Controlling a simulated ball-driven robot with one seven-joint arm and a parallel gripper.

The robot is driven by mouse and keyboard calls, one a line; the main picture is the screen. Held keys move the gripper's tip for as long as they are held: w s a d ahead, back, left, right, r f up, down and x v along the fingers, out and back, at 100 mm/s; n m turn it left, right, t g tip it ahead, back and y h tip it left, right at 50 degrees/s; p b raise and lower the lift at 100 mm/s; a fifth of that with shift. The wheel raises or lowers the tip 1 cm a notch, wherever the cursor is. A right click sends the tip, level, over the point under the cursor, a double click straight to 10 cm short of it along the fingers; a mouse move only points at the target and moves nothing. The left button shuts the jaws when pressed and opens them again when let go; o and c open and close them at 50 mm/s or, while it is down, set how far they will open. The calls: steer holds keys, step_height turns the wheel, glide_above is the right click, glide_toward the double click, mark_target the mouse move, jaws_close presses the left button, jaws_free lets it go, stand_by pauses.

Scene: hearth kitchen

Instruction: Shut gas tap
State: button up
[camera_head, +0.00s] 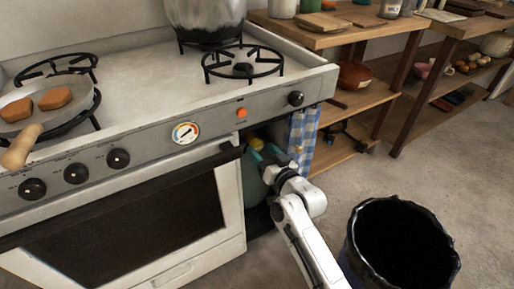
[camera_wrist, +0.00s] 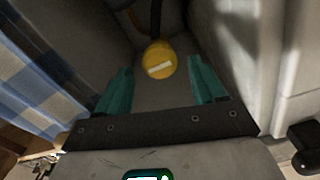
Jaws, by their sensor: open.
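The gas tap is a round yellow knob with a pale bar across its face; it shows in the wrist view (camera_wrist: 159,60) and, small, in the head view (camera_head: 257,143). It sits in the dark recess under the stove's right side. The bar lies nearly level, slightly tilted in the wrist view. My gripper (camera_wrist: 160,88) has its two teal fingers spread, one on each side of the knob's line and short of it in the picture. Nothing is between the fingers. In the head view my arm reaches into the recess and hides much of the gripper.
A blue checked curtain (camera_head: 304,138) hangs right of the recess, and the oven door (camera_head: 130,225) stands at its left. A black-lined bin (camera_head: 400,245) is on the floor at right. A pan (camera_head: 45,108) with two orange-brown pieces sits on the stove.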

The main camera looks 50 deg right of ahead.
mark_target(259, 147)
steer(key=shift+x, duration=1.75)
steer(key=shift+c, duration=0.2)
steer(key=c, duration=1)
